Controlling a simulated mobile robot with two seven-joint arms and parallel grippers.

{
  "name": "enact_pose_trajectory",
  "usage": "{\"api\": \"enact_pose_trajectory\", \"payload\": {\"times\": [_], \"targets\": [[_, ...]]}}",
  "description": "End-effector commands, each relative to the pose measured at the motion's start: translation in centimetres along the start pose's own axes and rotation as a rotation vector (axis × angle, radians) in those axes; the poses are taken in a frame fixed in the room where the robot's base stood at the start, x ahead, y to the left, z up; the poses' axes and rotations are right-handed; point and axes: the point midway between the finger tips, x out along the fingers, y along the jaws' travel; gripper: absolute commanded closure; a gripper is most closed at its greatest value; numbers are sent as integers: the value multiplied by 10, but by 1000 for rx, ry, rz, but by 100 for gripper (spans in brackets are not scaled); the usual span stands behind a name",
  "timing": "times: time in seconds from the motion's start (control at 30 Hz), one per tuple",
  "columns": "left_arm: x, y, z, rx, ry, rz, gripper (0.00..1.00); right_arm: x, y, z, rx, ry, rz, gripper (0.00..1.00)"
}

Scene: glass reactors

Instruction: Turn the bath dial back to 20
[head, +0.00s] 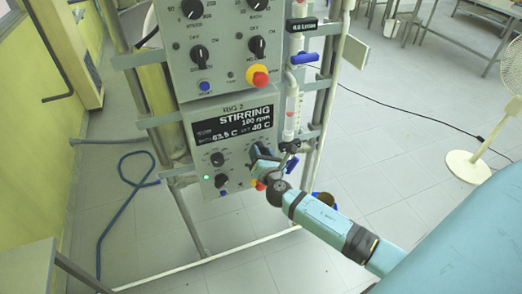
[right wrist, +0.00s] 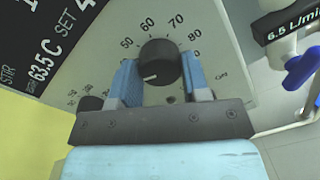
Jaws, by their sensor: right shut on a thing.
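The bath dial (right wrist: 158,62) is a round black knob with a white mark, on a grey panel with a printed scale; 50, 60 and 70 can be read around its top. The white mark points to the lower left in the tilted right wrist view. My right gripper (right wrist: 160,75) has its two blue fingers on either side of the dial and is shut on it. In the head view my right gripper (head: 262,160) is at the right side of the lower control box (head: 190,122) and hides most of the dial. The display (head: 233,124) reads STIRRING, bath 63.5 C, set 40 C. My left gripper is not in view.
Other black knobs (head: 217,159) sit left of my gripper on the same panel. An upper box (head: 222,73) carries more knobs and a red-yellow button (head: 257,76). Glass tubing with a blue valve (head: 305,57) runs close on the right. Floor to the right is mostly open.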

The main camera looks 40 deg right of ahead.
Motion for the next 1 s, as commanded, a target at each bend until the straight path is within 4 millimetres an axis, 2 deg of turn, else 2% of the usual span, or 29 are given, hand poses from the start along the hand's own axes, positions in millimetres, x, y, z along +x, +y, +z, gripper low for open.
{"api": "enact_pose_trajectory", "payload": {"times": [0.6,1.0], "targets": [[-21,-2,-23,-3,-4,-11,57,0,0,1,-584,-25,9,81],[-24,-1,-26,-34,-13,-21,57,0,-1,0,-918,-42,14,81]]}}
